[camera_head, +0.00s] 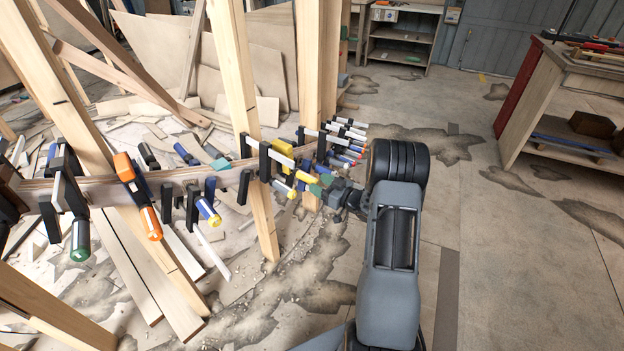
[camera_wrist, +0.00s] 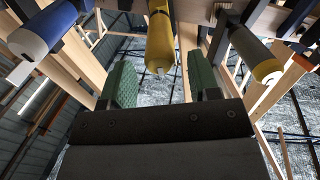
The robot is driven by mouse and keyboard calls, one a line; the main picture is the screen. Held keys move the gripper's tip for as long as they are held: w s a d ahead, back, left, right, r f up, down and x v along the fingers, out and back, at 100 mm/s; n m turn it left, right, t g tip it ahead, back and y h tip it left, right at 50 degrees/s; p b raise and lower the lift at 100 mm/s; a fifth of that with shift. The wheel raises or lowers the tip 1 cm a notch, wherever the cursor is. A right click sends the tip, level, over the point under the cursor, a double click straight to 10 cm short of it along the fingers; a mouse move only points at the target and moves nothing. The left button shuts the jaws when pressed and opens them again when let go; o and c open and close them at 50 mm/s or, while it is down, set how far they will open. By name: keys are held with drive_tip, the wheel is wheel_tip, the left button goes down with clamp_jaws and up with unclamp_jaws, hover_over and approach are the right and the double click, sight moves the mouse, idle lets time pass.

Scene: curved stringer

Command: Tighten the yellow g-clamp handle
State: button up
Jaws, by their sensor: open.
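The yellow g-clamp handle (camera_head: 306,177) points out from the curved wooden stringer (camera_head: 175,180) toward my gripper (camera_head: 321,186). In the wrist view the yellow handle (camera_wrist: 160,42) hangs at the upper middle, its pale tip toward the camera. My gripper (camera_wrist: 160,84) is open, with one green finger pad on each side below the handle's line. The handle lies roughly centred between them, and a gap shows on both sides. I cannot tell how deep it sits between the pads. The clamp's screw end is hidden behind the handle.
Several other clamps crowd the stringer, including a blue-and-white handle (camera_wrist: 42,32) and a grey, yellow-tipped handle (camera_wrist: 255,55) flanking the yellow one. Upright wooden posts (camera_head: 243,110) stand close by. A workbench (camera_head: 560,100) is at right. The floor between is open.

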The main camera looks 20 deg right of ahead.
drive_tip(key=v, duration=0.9)
drive_tip(key=shift+p, duration=0.45)
